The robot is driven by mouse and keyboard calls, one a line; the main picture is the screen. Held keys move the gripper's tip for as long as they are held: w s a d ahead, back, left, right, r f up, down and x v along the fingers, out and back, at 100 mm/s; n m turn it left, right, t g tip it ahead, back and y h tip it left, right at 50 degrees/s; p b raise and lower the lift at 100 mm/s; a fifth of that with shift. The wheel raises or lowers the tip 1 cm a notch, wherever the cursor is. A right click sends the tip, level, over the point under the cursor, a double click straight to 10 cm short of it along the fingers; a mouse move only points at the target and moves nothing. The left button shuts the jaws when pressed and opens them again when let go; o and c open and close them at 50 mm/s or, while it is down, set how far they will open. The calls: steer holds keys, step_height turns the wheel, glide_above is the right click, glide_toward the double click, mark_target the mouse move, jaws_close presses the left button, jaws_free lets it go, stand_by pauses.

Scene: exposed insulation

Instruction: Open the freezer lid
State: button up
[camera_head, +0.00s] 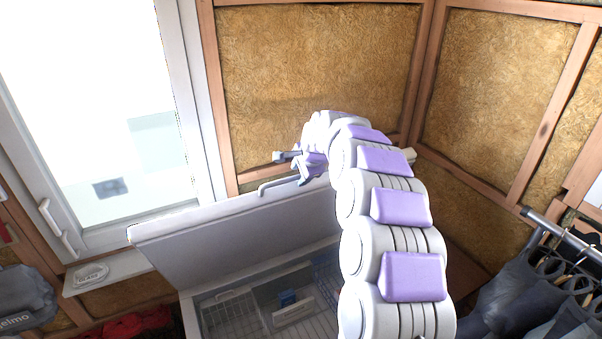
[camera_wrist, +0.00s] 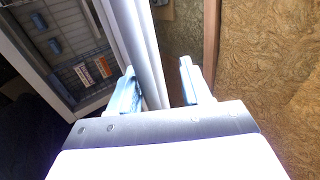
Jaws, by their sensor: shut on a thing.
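The chest freezer's white lid (camera_head: 235,235) stands raised and tilted, and the freezer's inside (camera_head: 270,305) shows below it with wire baskets. My gripper (camera_head: 274,172) is at the lid's upper edge, toward its right end. In the wrist view, the lid's edge (camera_wrist: 143,45) runs between the two fingers of my gripper (camera_wrist: 158,85), close to the left finger. My gripper is shut on the lid's edge. The open freezer compartment (camera_wrist: 65,45) shows left of the lid there. My arm hides the right end of the lid and freezer in the head view.
A bright window (camera_head: 95,110) with a sill is at the left. Insulated walls with wood studs (camera_head: 310,75) stand close behind the lid. Dark clothes (camera_head: 535,290) hang from a rail at the right. A white dish (camera_head: 90,277) rests on the sill.

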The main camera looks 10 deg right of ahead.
steer(key=shift+d+r, duration=0.1)
steer(key=shift+r, duration=0.45)
steer(key=b+v, duration=0.3)
steer(key=v, duration=1.3)
steer(key=shift+s, duration=0.25)
steer(key=s+d+f+n+g+h+b, duration=0.1)
steer(key=s+f+n+g+b, duration=0.3)
steer(key=s+f, duration=1.7)
steer(key=s+d+f+n+g+h+b, duration=0.1)
steer(key=s+f+n+g+b, duration=0.3)
steer(key=s+f+n+b, duration=0.6)
steer(key=s+f+b, duration=0.4)
steer(key=s+f, duration=0.2)
steer(key=s, duration=0.2)
steer(key=s+f+b, duration=0.4)
steer(key=s+f, duration=0.1)
steer(key=s, duration=0.4)
steer(key=shift+s+f, duration=0.3)
steer(key=shift+f, duration=0.1)
